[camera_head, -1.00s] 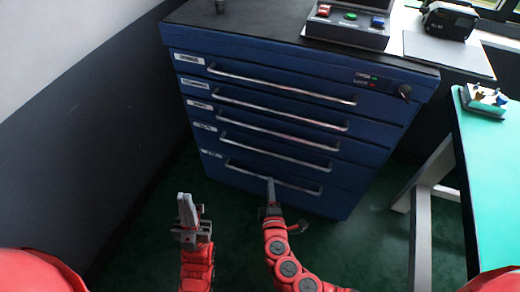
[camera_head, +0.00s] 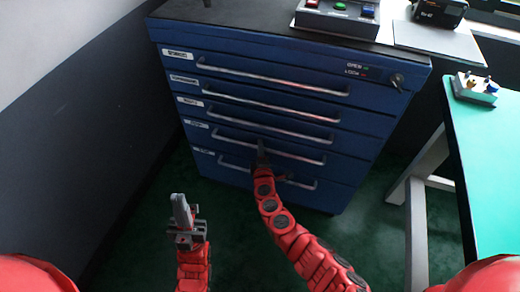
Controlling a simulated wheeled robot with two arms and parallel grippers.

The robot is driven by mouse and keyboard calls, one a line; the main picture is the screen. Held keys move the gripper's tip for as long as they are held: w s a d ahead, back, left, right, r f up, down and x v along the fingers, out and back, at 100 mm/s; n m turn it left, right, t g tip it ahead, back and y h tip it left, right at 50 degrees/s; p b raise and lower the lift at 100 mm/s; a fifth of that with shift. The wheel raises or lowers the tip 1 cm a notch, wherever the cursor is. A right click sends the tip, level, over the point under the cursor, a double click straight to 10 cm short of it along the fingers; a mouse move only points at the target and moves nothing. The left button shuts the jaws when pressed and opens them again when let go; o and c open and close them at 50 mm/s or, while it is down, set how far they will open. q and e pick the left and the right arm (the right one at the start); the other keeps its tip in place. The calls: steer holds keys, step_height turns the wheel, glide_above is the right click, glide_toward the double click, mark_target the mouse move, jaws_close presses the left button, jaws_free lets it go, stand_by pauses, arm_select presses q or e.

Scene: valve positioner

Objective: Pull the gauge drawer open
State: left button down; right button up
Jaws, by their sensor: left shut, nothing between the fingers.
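The blue cabinet (camera_head: 340,190) has several drawers stacked one above another, each with a long metal bar handle and a small white label at its left. The label text is too blurred to read surely. All drawers look closed. My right gripper (camera_head: 262,150) reaches the second-lowest drawer (camera_head: 228,127) and overlaps its handle (camera_head: 300,157) in the picture. Its fingers show as one narrow dark shape, so I cannot tell whether they are around the handle. My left gripper (camera_head: 183,210) is shut and empty, low in front of the cabinet's left side.
A key lock (camera_head: 397,81) and small indicator lights sit at the cabinet's upper right. A button box (camera_head: 337,18) stands on top. A green-topped table (camera_head: 495,150) with white legs is at the right. A dark wall (camera_head: 80,150) is at the left. Green floor lies between.

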steer(key=shift+w, duration=0.15)
jaws_close()
steer(key=shift+f, duration=0.1)
stand_by(1.4)
